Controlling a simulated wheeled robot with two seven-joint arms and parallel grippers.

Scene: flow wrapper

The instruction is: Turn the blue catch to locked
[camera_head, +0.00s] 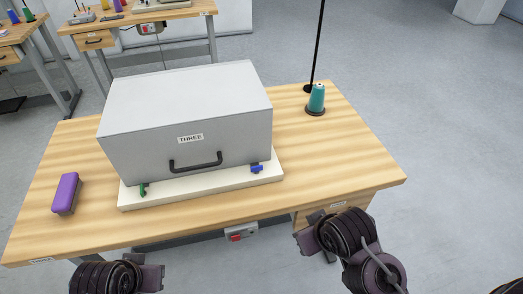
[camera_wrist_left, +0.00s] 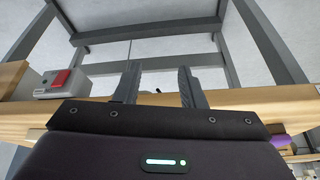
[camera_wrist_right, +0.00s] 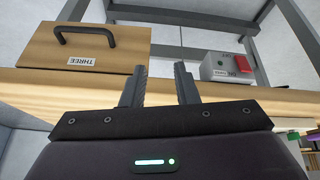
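The blue catch (camera_head: 257,168) is at the lower right front of a grey box cover labelled THREE (camera_head: 200,115), just above the white base (camera_head: 200,187). A green catch (camera_head: 142,189) is at the lower left front. The blue catch looks roughly level, but its exact setting is too small to tell. My left gripper (camera_wrist_left: 157,85) is open and empty below the table's front edge. My right gripper (camera_wrist_right: 160,85) is open and empty, also in front of the table and right of the blue catch in the head view.
A black handle (camera_head: 196,162) sits on the cover's front. A purple block (camera_head: 66,194) lies on the table at left, and a teal thread cone (camera_head: 316,99) stands at back right. A red switch box (camera_head: 241,232) and a drawer (camera_wrist_right: 90,50) are under the tabletop.

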